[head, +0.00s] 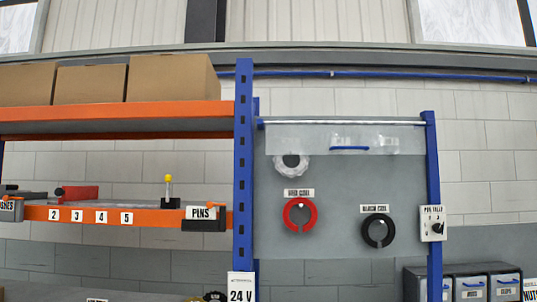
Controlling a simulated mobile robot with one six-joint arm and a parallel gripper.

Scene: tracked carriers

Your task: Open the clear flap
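The clear flap (300,140) hangs from a horizontal rod (340,122) along the top of a grey board (340,235) between two blue posts. It is see-through and covers the upper strip of the board. A blue handle (349,148) shows near its lower edge. Faint labels show through it, too blurred to read. A whitish ring (291,172) hangs at the flap's lower left, its upper part behind the flap. My gripper is not in view.
A red coil (287,217) and a black coil (365,235) hang lower on the board. A switch box (433,226) is on the right post. An orange shelf rack (115,117) with cardboard boxes stands left. Drawers (470,286) sit lower right.

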